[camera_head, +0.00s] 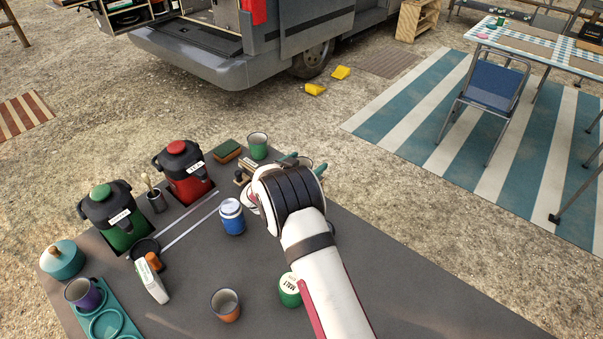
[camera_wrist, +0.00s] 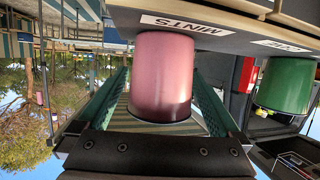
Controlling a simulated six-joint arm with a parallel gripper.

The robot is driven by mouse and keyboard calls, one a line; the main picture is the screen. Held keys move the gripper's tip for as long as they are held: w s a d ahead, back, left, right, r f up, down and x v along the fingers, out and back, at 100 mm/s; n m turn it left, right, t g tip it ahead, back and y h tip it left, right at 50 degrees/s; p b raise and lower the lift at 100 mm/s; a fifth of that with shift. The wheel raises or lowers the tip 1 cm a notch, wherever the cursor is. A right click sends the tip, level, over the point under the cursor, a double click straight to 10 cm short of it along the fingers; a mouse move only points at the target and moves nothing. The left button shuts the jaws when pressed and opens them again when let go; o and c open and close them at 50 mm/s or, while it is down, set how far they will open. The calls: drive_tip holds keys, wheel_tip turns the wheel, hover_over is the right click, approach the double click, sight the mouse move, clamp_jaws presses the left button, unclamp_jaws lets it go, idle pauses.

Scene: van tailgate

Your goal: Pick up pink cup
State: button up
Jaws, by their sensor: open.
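In the upside-down wrist view, the pink cup (camera_wrist: 160,70) stands upright on the grey table edge, by a label reading MINTS. My gripper (camera_wrist: 162,78) is open. Its green fingers are on either side of the cup, and the cup fills most of the space between them. I cannot tell whether either finger touches it. In the head view, my gripper (camera_head: 304,164) is at the table's far right edge; my wrist hides most or all of the pink cup there.
A green cup (camera_head: 258,146) stands to the left of my gripper; it also shows in the wrist view (camera_wrist: 288,85). A blue jar (camera_head: 231,216), a red dispenser (camera_head: 187,178), an orange cup (camera_head: 225,305) and a green MALT tin (camera_head: 289,290) stand nearer. The table's right front (camera_head: 420,290) is clear.

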drive_tip(key=shift+w+d, duration=0.1)
drive_tip(key=shift+w, duration=0.05)
drive_tip(key=c, duration=1.4)
